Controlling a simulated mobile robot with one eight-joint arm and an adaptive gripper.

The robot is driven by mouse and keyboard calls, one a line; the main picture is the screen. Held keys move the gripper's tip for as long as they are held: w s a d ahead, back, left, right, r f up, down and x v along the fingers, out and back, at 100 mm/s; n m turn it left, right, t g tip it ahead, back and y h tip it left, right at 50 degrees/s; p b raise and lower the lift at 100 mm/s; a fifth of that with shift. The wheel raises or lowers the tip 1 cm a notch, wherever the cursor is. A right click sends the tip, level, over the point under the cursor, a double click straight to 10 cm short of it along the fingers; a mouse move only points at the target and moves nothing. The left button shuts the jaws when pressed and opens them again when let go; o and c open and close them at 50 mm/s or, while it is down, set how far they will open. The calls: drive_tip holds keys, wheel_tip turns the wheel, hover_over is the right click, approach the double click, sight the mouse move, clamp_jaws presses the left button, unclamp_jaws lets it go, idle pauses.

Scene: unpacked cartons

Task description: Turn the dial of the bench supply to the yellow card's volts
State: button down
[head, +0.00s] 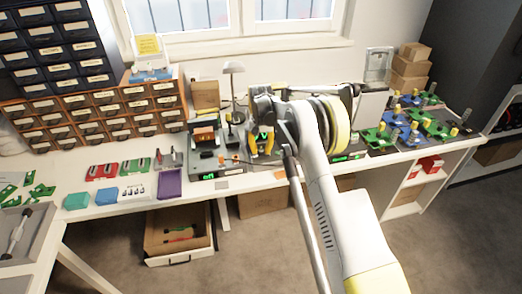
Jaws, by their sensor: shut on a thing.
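My gripper (262,146) points down at the middle of the bench, with yellow parts showing beside my arm. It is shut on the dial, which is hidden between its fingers. The bench supply is mostly hidden behind my gripper and arm, so I cannot read its setting.
A grey device with a green display (208,176) stands left of my gripper, near a desk lamp (233,80). Green and blue boards (405,130) fill the right end. Drawer cabinets (97,110) stand left. An open drawer (180,230) juts out below the bench (120,210).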

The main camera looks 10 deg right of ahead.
sight(261, 149)
drive_tip(key=m, duration=0.5)
drive_tip(key=shift+m, duration=2.5)
drive_tip(key=c, duration=1.1)
unclamp_jaws()
drive_tip(key=shift+o, duration=0.2)
wheel_tip(261, 149, up, 12)
